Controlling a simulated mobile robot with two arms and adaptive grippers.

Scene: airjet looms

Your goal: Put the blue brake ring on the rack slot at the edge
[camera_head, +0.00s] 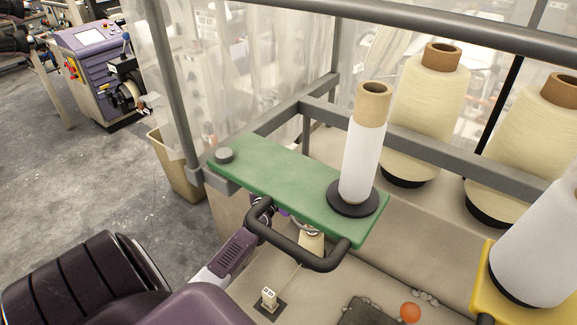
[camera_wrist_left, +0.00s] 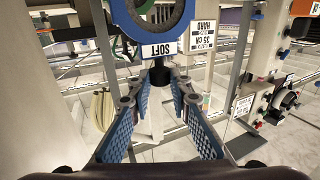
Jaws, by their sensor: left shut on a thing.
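The blue brake ring (camera_wrist_left: 151,33) is at the top of the left wrist view, partly cut off by the frame edge. A white "SOFT" label (camera_wrist_left: 160,50) sits below its hoop, with a short dark stem under it. My left gripper (camera_wrist_left: 159,78) is shut on that stem, with a blue-padded finger on each side. In the head view my left forearm (camera_head: 232,252) reaches under the green shelf; shelf and black handle largely hide the gripper. My right gripper is not in view. I cannot make out the rack slot at the edge for certain.
The green shelf (camera_head: 275,172) carries a white bobbin (camera_head: 362,160); a black bar handle (camera_head: 300,252) projects from its front. A white label reading "HARD" (camera_wrist_left: 202,36) is just right of the ring. Large yarn cones (camera_head: 428,105) stand behind. An orange ball (camera_head: 410,312) lies below.

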